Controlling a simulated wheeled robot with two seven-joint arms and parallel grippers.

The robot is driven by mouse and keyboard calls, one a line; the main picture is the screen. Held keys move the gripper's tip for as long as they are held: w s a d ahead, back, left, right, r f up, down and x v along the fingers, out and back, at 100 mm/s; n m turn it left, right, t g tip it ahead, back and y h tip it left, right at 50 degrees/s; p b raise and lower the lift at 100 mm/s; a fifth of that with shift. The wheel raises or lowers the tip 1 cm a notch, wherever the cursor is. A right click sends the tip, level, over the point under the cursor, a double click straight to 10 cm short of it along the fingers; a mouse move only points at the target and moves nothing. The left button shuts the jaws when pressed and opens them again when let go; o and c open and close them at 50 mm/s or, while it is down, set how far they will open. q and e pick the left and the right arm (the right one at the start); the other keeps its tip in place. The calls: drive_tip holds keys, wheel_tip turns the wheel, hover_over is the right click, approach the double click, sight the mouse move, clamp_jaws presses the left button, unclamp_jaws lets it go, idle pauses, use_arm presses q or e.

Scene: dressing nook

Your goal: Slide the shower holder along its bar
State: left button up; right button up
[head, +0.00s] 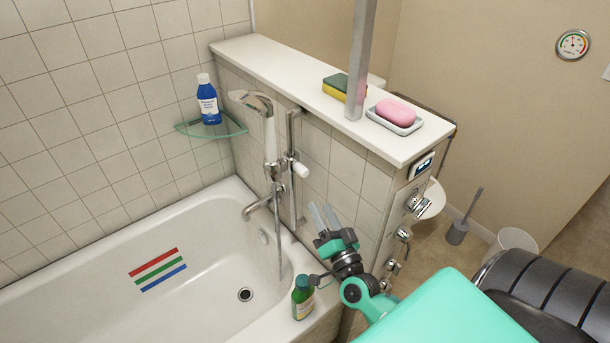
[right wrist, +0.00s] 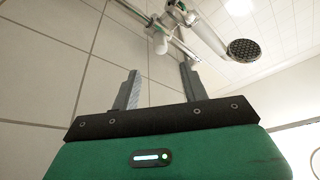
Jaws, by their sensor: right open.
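The chrome shower bar (head: 292,205) stands upright against the tiled half wall above the tub. The shower holder (head: 289,159), with a white knob (head: 301,169), sits on the upper part of the bar. The hand shower (head: 269,135) hangs in it, its head tilted left. My right gripper (head: 322,213) is open and empty, below and right of the holder, apart from it. In the right wrist view the open fingers (right wrist: 160,72) point towards the bar and white knob (right wrist: 161,43), with the shower head (right wrist: 242,50) at upper right. My left gripper is not in view.
A green bottle (head: 302,298) stands on the tub rim beside my right arm. A blue bottle (head: 208,100) is on the glass corner shelf (head: 230,127). A sponge (head: 336,87) and pink soap (head: 396,111) lie on the ledge (head: 270,60). The tub (head: 90,300) is empty.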

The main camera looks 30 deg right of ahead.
sight(305, 177)
drive_tip(key=p+x, duration=0.2)
drive_tip(key=x, duration=0.8)
drive_tip(key=shift+w+r, duration=0.2)
drive_tip(key=shift+w, duration=0.3)
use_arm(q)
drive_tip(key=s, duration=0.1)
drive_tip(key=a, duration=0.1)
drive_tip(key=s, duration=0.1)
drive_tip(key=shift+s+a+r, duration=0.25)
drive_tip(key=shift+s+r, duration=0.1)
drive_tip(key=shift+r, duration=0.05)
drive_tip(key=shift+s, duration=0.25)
use_arm(e)
drive_tip(key=shift+c, duration=0.5)
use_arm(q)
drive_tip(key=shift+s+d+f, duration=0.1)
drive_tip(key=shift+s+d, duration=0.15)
use_arm(e)
drive_tip(key=shift+f, duration=0.1)
clamp_jaws()
